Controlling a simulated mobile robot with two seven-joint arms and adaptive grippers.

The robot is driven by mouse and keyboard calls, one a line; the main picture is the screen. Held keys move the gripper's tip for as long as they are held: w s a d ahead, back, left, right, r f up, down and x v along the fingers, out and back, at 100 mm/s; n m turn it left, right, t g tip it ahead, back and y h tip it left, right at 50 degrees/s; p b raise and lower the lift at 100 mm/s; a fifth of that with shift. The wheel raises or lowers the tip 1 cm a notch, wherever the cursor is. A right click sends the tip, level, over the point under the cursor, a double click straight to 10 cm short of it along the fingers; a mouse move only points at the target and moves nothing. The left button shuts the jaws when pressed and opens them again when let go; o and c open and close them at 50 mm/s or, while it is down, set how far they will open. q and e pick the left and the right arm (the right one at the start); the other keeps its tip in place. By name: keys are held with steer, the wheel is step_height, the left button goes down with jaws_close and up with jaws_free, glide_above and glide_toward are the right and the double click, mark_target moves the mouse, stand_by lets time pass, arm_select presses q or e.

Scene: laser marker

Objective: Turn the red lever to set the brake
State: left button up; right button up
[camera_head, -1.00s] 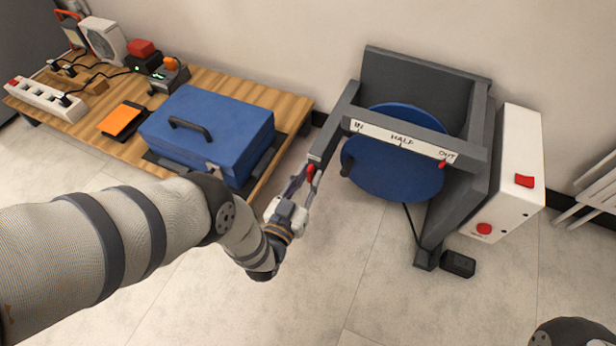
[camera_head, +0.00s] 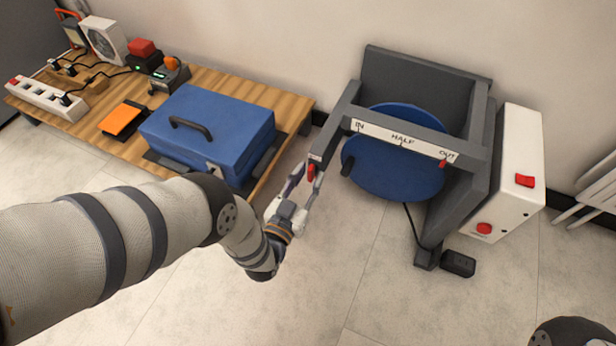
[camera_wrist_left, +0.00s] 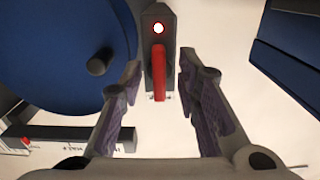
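The red lever (camera_head: 311,172) hangs at the left front end of the grey frame (camera_head: 336,132). In the left wrist view the red lever (camera_wrist_left: 159,72) points down from a dark block with a bright round spot. My left gripper (camera_head: 299,186) is at the lever; in the left wrist view its two fingers (camera_wrist_left: 160,95) are open, one on each side of the lever, with a gap on both sides. A blue disc (camera_head: 392,182) with a dark knob (camera_head: 347,167) sits in the frame. My right gripper is not in view.
The frame's white label strip (camera_head: 402,139) reads IN, HALF, OUT, with a red pointer (camera_head: 443,162) near OUT. A white box with red buttons (camera_head: 515,165) is on the right. A blue case (camera_head: 210,135) lies on a wooden table (camera_head: 285,100) at left.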

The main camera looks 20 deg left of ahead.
arm_select(q)
steer(key=s, duration=1.2)
steer(key=shift+a, duration=0.2)
